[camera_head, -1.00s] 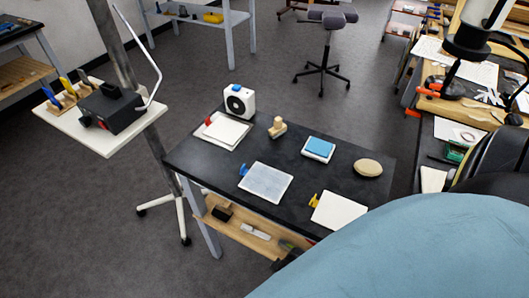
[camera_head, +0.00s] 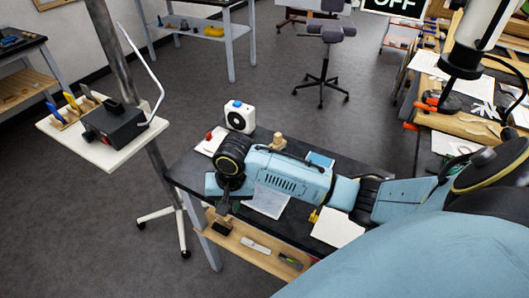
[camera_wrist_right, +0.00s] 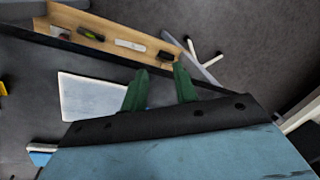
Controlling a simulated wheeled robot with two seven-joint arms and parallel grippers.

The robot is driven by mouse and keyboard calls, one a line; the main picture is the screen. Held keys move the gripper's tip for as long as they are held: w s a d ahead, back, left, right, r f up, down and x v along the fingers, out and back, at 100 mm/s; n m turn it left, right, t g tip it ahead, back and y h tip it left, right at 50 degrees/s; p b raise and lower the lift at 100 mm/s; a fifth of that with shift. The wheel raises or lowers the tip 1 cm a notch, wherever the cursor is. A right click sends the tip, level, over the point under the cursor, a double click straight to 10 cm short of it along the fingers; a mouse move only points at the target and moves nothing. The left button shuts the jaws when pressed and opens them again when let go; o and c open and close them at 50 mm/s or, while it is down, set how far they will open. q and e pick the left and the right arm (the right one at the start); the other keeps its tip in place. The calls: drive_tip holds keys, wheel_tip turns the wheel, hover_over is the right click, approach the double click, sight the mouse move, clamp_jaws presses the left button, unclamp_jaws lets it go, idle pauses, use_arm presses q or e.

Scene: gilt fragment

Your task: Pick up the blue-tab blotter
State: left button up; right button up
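The blue-tab blotter (camera_head: 268,203) lies on the dark table, a pale sheet partly covered by my right arm in the head view. It also shows in the right wrist view (camera_wrist_right: 85,97), just left of the fingers, flat on the table. Its blue tab is hidden in both current views. My right gripper (camera_wrist_right: 161,68) is open, with two green fingers apart and nothing between them. It hangs over the table's left part, beside the blotter. Its fingers cannot be made out in the head view. My left gripper is out of view.
A white sheet with a yellow tab (camera_head: 338,227) lies to the right. A red-tabbed sheet (camera_head: 208,144), a white device (camera_head: 239,116) and a wooden piece (camera_head: 277,141) stand behind my arm. A wooden shelf (camera_head: 262,257) with small items runs below the table's front edge.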

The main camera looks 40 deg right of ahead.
sight(263, 193)
drive_tip(key=w+d+r+m+g+h, duration=0.1)
drive_tip(key=w+d+r+m, duration=0.2)
drive_tip(key=d+r, duration=0.15)
drive_tip(key=w+d+r+m+h, duration=0.1)
drive_tip(key=w+d+r+m, duration=0.25)
drive_tip(key=r, duration=0.25)
drive_tip(key=shift+m, duration=0.35)
drive_tip(key=f, duration=0.7)
drive_tip(key=shift+s+d+f+b, duration=0.2)
drive_tip(key=shift+d+b, duration=0.1)
drive_tip(key=shift+s+d+f, duration=0.1)
drive_tip(key=shift+s+f, duration=0.05)
drive_tip(key=shift+f, duration=1.2)
drive_tip(key=shift+s+d+f, duration=0.1)
drive_tip(key=shift+s+f, duration=0.05)
drive_tip(key=shift+f, duration=1.2)
drive_tip(key=shift+c, duration=0.4)
clamp_jaws()
